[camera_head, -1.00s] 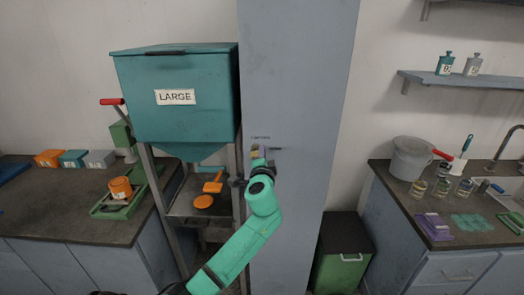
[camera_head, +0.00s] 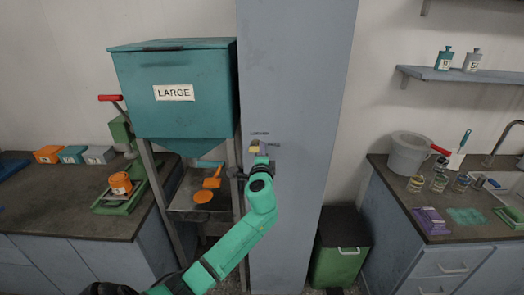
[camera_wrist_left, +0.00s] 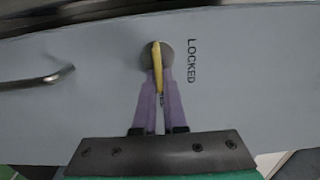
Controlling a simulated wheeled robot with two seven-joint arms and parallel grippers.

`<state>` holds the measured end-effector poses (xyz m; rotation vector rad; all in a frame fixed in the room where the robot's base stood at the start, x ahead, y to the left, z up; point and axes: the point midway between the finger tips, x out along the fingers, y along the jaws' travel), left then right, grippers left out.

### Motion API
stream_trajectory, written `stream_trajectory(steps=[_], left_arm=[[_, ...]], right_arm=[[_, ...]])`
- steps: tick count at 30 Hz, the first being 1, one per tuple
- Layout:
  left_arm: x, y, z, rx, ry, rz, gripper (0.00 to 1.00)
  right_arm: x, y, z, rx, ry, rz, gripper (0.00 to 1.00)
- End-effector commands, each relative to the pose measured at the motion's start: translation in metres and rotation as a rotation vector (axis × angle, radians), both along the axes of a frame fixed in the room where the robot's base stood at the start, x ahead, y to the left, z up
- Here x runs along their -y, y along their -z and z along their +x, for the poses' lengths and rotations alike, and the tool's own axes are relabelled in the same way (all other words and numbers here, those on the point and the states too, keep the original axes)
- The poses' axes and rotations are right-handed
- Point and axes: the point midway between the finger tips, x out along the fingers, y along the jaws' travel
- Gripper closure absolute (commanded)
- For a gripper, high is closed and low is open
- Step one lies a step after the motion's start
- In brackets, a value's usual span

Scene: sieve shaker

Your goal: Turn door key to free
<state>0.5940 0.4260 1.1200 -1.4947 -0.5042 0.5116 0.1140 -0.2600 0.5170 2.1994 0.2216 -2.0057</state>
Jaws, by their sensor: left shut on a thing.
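A yellow key (camera_wrist_left: 156,68) stands in a round lock (camera_wrist_left: 148,55) on the front of the grey-blue cabinet door (camera_head: 296,70). The word LOCKED (camera_wrist_left: 191,61) is printed beside the lock. In the left wrist view the purple fingers of my left gripper (camera_wrist_left: 160,96) are shut on the key from both sides. In the head view a small yellow patch of the key (camera_head: 254,148) shows just above my left gripper (camera_head: 260,160), which hides most of the lock. A bent metal door handle (camera_wrist_left: 38,81) is left of the lock in the wrist view. My right gripper is out of view.
A teal hopper marked LARGE (camera_head: 173,70) on a metal stand is close to the left of the cabinet. A green bin (camera_head: 338,260) stands at its lower right. Counters with boxes and jars lie on both sides, clear of the gripper.

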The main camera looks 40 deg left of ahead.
Motion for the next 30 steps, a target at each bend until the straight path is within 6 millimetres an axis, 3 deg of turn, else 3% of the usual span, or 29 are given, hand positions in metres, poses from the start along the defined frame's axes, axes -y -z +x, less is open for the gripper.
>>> stream_trajectory(steps=[1, 3, 4, 17, 23, 30], left_arm=[[0.0, 0.001, 0.0, -0.003, 0.0, 0.0, 1.0], [0.0, 0.001, 0.0, -0.003, 0.0, 0.0, 0.68], [0.0, 0.001, 0.0, -0.002, 0.0, 0.0, 0.61], [0.006, 0.002, -0.006, 0.001, 0.002, -0.002, 0.61], [0.03, 0.005, -0.037, 0.0, 0.004, -0.004, 0.61], [0.07, 0.006, -0.091, -0.001, 0.003, -0.005, 0.61]], right_arm=[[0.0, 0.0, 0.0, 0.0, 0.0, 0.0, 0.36], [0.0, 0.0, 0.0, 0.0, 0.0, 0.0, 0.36], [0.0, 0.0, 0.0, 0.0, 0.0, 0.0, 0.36], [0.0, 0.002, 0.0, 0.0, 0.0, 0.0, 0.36], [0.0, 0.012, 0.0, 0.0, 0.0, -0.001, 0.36], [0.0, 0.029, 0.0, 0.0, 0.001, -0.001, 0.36]])
